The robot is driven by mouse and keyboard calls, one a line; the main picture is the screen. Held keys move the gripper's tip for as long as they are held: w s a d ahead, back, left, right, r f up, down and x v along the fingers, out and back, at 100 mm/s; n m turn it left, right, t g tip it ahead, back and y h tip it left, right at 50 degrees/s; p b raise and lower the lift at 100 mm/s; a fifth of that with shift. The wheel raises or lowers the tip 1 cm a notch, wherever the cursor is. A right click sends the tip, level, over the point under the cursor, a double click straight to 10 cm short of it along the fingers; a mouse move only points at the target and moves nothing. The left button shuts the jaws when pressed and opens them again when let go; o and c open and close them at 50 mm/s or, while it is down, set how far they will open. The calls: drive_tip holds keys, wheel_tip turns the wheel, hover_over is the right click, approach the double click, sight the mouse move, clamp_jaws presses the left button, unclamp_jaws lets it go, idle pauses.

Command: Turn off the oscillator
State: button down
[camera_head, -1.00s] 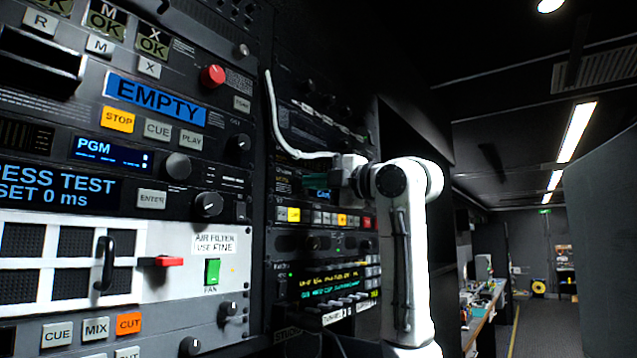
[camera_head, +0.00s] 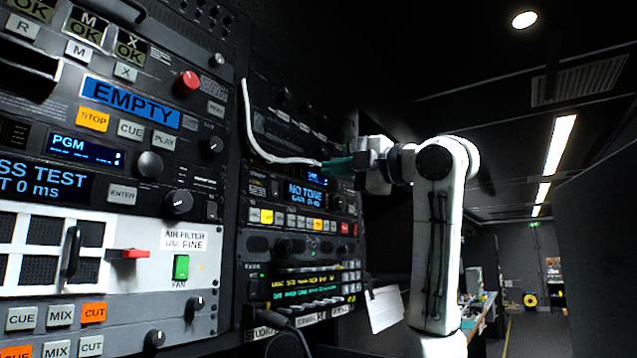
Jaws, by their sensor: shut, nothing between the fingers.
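No label reading "oscillator" is legible. A blue display (camera_head: 305,194) in the right-hand rack reads "NO TONE" with a smaller gain line below. A row of yellow, white and red buttons (camera_head: 300,220) sits under it. My gripper (camera_head: 328,165) has teal fingers pointing left toward the rack. It is shut and appears empty, just above the "NO TONE" display and in front of another small lit display (camera_head: 317,179), which it partly hides. Whether the fingertips touch the panel cannot be told.
A white cable (camera_head: 251,135) hangs down the rack and curves right to the fingertips; contact is unclear. The left rack has an "EMPTY" display (camera_head: 130,102), a red knob (camera_head: 187,82) and a green fan switch (camera_head: 181,267). A white sheet (camera_head: 384,309) hangs lower right. An aisle opens at right.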

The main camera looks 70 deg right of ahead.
drive_tip(key=shift+s+a+r, duration=0.1)
drive_tip(key=shift+s+a, duration=0.05)
drive_tip(key=shift+s, duration=0.3)
drive_tip(key=shift+s+a+r, duration=0.1)
drive_tip(key=shift+s, duration=0.35)
drive_tip(key=shift+f, duration=0.1)
